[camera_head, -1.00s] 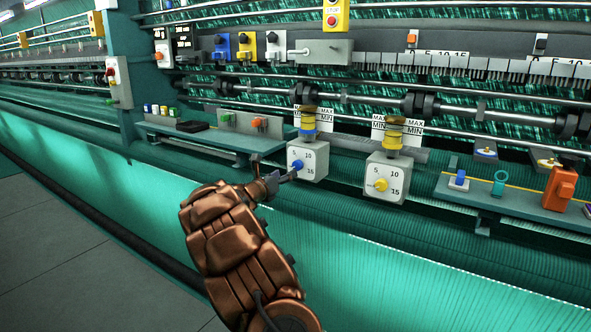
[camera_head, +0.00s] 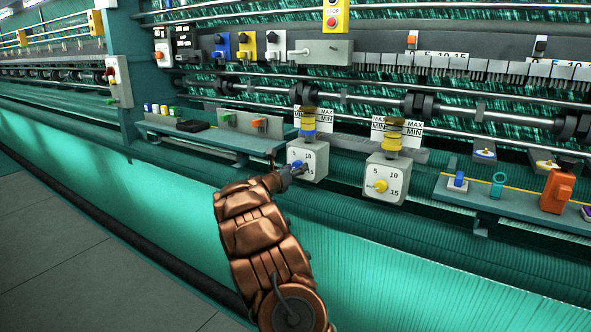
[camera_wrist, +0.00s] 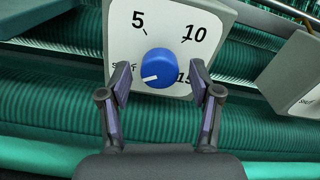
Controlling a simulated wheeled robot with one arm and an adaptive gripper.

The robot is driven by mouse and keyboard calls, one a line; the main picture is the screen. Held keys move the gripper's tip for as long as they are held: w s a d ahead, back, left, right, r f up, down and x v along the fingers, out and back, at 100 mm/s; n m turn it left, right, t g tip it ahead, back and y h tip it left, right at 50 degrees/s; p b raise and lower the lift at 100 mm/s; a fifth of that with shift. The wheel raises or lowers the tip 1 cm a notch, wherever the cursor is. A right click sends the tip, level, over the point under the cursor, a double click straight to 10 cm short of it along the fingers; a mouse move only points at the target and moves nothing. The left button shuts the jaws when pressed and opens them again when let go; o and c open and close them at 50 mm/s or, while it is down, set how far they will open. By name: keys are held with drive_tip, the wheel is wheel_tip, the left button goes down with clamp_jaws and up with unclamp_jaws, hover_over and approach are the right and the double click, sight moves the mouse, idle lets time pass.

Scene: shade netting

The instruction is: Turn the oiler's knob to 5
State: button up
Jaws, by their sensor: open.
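The oiler with the blue knob is a white box (camera_head: 314,157) with a blue and yellow reservoir on top, at the middle of the head view. Its dial face (camera_wrist: 130,48) is marked 5, 10, 15 and a partly hidden word at lower left. The round blue knob (camera_wrist: 160,68) has a white pointer line aimed at that lower-left word. My gripper (camera_wrist: 161,80) is open, its fingers at the left and right of the knob's lower part, apart from it as far as I can tell. In the head view my gripper (camera_head: 290,174) partly covers the dial.
A second oiler with a yellow knob (camera_head: 380,186) stands close to the right. A green shelf (camera_head: 225,138) with coloured blocks lies to the left, and another shelf (camera_head: 500,203) to the right. Rods and netting run behind; open netting lies below.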

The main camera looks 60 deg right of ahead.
drive_tip(key=c, duration=1.1)
drive_tip(key=shift+c, duration=0.2)
drive_tip(key=shift+f+b, duration=0.2)
drive_tip(key=shift+b, duration=0.4)
drive_tip(key=shift+w+r+m+b, duration=0.1)
drive_tip(key=shift+w+m+b, duration=0.05)
drive_tip(key=shift+m+b, duration=4.25)
drive_tip(key=shift+w+m+b, duration=0.1)
drive_tip(key=shift+m+b, duration=3.3)
drive_tip(key=shift+b, duration=1.9)
drive_tip(key=o, duration=1.1)
drive_tip(key=shift+r, duration=0.2)
